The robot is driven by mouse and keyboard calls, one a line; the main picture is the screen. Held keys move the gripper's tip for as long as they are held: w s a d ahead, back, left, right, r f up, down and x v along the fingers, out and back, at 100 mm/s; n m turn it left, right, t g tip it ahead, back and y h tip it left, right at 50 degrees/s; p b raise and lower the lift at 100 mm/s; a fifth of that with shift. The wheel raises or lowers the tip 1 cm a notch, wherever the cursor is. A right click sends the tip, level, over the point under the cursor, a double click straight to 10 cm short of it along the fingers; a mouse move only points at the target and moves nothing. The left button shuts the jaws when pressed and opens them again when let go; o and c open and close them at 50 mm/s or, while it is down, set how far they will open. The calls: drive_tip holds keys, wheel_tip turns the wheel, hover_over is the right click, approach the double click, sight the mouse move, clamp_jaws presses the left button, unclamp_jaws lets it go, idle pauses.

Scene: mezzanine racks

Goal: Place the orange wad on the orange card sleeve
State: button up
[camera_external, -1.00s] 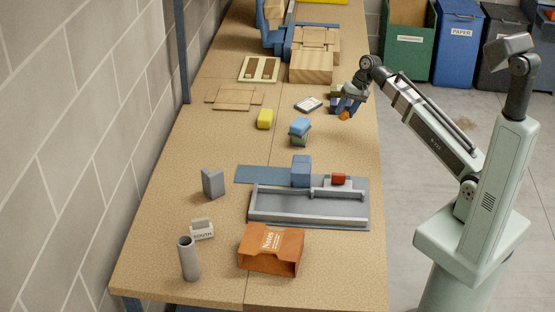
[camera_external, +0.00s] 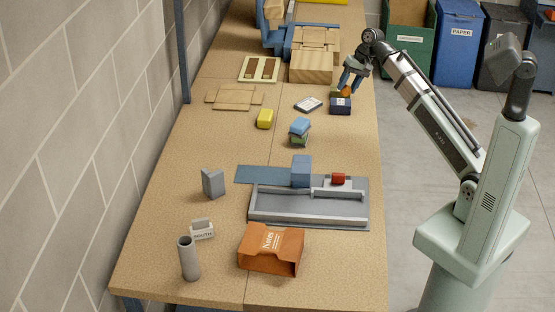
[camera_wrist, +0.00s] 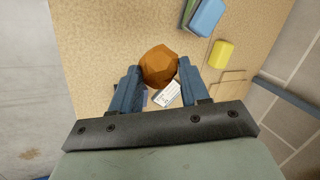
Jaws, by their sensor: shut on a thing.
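The orange wad (camera_external: 345,91) is a small faceted lump at the far right of the table. My gripper (camera_external: 347,86) is shut on it and appears to hold it above the table. In the wrist view the wad (camera_wrist: 158,66) sits between the two blue fingertips of my gripper (camera_wrist: 158,74). The orange card sleeve (camera_external: 271,250), printed "Notes", lies at the near end of the table, far from my gripper. The sleeve does not show in the wrist view.
A dark blue box (camera_external: 340,106) is just below the wad in the picture. Between wad and sleeve are a stacked blue-and-green pile (camera_external: 299,132) and a grey tray (camera_external: 310,207) with a blue block (camera_external: 301,171). A grey tube (camera_external: 188,258) stands left of the sleeve.

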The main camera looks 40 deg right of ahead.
wheel_tip(320, 180, up, 6)
drive_tip(key=shift+w+f, duration=0.15)
drive_tip(key=shift+f, duration=0.05)
drive_tip(key=s+a+n+g, duration=0.1)
drive_tip(key=a+n, duration=0.1)
drive_tip(key=a, duration=1.4)
drive_tip(key=n+g, duration=0.3)
drive_tip(key=n, duration=0.4)
hover_over(268, 243)
drive_tip(key=d, duration=0.2)
drive_tip(key=shift+w+f, duration=0.2)
drive_tip(key=shift+f, duration=3.65)
drive_tip(key=shift+w+f, duration=0.2)
drive_tip(key=shift+f, duration=3.65)
drive_tip(key=shift+f, duration=0.1)
drive_tip(key=o, duration=1)
